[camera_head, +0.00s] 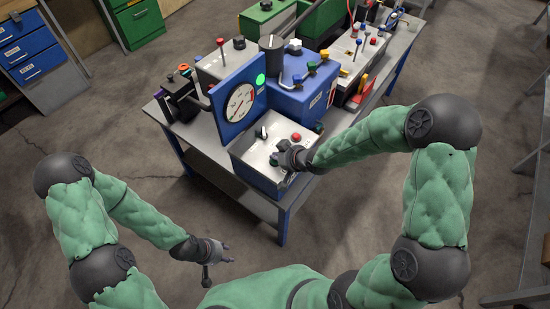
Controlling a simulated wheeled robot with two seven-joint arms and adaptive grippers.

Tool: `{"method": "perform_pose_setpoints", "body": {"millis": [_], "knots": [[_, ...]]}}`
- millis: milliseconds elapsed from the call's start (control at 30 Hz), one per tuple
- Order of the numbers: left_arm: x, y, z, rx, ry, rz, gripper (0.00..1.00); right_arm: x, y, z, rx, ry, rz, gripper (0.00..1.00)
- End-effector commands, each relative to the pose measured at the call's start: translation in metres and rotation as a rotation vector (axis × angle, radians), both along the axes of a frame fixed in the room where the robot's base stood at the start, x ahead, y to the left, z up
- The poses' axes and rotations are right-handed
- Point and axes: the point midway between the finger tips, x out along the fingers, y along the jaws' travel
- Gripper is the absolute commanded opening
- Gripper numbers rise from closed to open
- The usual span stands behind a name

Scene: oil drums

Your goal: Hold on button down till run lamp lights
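A grey-topped control box (262,135) with blue sides stands at the near corner of the bench. Its top has a toggle lever (262,132) and a red button (296,137). A bright green round lamp (260,80), which looks lit, is on the blue gauge panel (228,118) behind the box. My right gripper (277,159) is down at the box's top, left of and nearer than the red button. It hides what is under its tips, so I cannot tell if it touches a button. My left gripper (229,254) hangs empty in front of the bench, its fingers apart.
A round dial gauge (239,103) is set in the blue panel. A blue machine block (300,95) with coloured knobs is behind the control box. The grey bench (200,135) carries more equipment further back. Blue drawers (28,50) stand at the far left. The floor around my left arm is clear.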

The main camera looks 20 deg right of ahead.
Motion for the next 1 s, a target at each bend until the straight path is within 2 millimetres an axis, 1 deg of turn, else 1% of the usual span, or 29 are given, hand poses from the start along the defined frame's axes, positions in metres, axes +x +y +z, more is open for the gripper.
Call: {"method": "perform_pose_setpoints", "body": {"millis": [233, 600, 900, 1000], "knots": [[0.000, 0.000, 0.002, 0.000, 0.000, 0.000, 0.40, -0.001, 0.000, 0.001, 0.000, 0.004, 0.000, 0.00], [0.000, 0.000, 0.017, 0.000, 0.000, 0.000, 0.40, -0.001, 0.000, 0.018, 0.000, 0.002, 0.001, 0.00], [0.000, 0.000, 0.016, 0.000, 0.000, 0.000, 0.40, 0.000, 0.000, 0.018, 0.000, 0.001, 0.000, 0.00], [0.000, 0.000, 0.019, 0.000, 0.000, 0.000, 0.40, 0.000, 0.000, 0.021, 0.000, 0.001, 0.000, 0.00]]}}
